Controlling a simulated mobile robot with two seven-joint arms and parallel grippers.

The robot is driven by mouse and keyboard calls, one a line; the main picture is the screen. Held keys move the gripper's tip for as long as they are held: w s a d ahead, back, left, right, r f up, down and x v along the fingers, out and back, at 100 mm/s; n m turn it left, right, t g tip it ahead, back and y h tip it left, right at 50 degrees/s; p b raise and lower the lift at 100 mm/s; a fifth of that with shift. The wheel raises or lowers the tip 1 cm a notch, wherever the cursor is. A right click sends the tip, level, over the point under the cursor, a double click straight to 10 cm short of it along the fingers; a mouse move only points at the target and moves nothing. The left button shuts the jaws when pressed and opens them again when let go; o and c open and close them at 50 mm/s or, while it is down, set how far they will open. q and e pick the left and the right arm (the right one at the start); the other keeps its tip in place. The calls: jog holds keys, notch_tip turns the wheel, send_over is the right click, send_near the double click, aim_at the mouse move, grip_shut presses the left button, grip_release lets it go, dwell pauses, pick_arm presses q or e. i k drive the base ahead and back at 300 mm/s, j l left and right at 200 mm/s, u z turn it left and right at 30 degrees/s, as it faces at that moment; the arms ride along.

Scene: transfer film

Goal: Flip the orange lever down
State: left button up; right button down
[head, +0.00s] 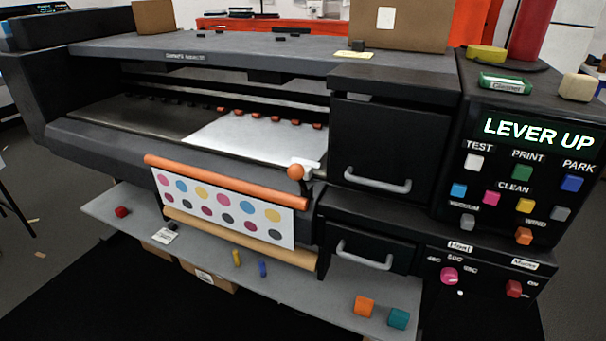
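The orange lever (296,172) has a round orange knob and sits at the front of a large black printer, left of the upper drawer. A white bracket shows beside the knob, and a dark arm runs down from it to the right. The knob is raised, just above the right end of an orange roller (226,182). The printer's screen (538,133) reads LEVER UP. Neither of my grippers shows in the head view.
Two drawers with grey handles (378,182) stand right of the lever. A button panel (515,185) is at the far right. A grey shelf (205,240) below holds small coloured blocks. Boxes, including a cardboard box (400,22), stand on top. Space before the lever looks clear.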

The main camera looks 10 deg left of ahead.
aim_at(295, 172)
jog(key=i+l, duration=0.15)
jog(key=l, duration=0.2)
jog(key=i+l+u, duration=0.1)
jog(key=l, duration=0.25)
jog(key=i+l, duration=0.1)
jog(key=l, duration=0.3)
jog(key=i+l+u, duration=0.1)
jog(key=l, duration=0.25)
